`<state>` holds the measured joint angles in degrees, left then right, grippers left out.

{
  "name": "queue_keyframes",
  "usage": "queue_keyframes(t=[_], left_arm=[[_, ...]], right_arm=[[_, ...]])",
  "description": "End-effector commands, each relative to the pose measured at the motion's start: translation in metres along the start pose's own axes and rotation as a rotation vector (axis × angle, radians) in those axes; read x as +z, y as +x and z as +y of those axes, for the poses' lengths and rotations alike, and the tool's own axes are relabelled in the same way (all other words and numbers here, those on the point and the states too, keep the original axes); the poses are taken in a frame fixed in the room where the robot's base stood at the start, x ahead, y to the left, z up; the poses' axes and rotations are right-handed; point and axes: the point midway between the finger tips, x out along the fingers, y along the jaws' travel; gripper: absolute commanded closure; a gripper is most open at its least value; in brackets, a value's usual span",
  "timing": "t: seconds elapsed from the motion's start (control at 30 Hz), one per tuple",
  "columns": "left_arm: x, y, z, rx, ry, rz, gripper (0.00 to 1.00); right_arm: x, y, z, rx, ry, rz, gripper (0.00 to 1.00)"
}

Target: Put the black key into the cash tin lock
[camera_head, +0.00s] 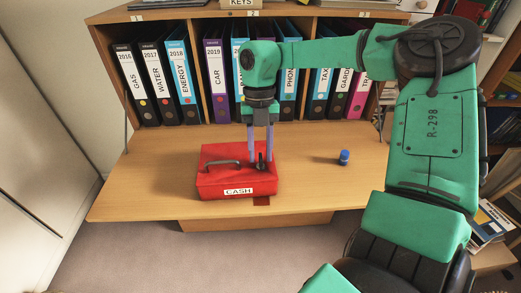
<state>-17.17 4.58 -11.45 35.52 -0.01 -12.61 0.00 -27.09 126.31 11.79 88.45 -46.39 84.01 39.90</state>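A red cash tin (220,180) with a "CASH" label and a dark carrying handle lies on the fold-down wooden desk. The black key (261,163) stands upright at the right part of the tin's lid. I cannot tell how deep it sits in the lock, which is hidden at this size. My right gripper (260,158) points straight down over the tin. Its two bluish fingers stand apart on either side of the key, with a visible gap between them. My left gripper is not in view.
A small blue-capped bottle (344,158) stands on the desk (310,185) to the right of the tin. A row of labelled binders (180,75) fills the shelf behind. My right arm crosses the right side. The desk left of the tin is clear.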

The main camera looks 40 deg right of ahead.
Motion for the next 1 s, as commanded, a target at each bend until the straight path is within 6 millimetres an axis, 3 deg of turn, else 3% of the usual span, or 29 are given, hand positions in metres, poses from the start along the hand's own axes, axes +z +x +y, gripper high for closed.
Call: queue_keyframes(t=[0.4, 0.5, 0.8, 1.0], left_arm=[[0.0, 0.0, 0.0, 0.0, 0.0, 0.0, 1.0], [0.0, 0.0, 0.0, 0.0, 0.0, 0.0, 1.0], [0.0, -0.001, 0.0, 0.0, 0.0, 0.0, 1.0], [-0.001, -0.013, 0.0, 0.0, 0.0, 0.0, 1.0]], right_arm=[[0.0, 0.0, 0.0, 0.0, 0.0, 0.0, 0.62], [0.0, 0.0, 0.0, 0.0, 0.0, 0.0, 0.28], [0.0, -0.001, 0.0, 0.0, 0.0, 0.0, 0.28], [-0.001, -0.016, 0.0, 0.0, 0.0, 0.0, 0.28]])
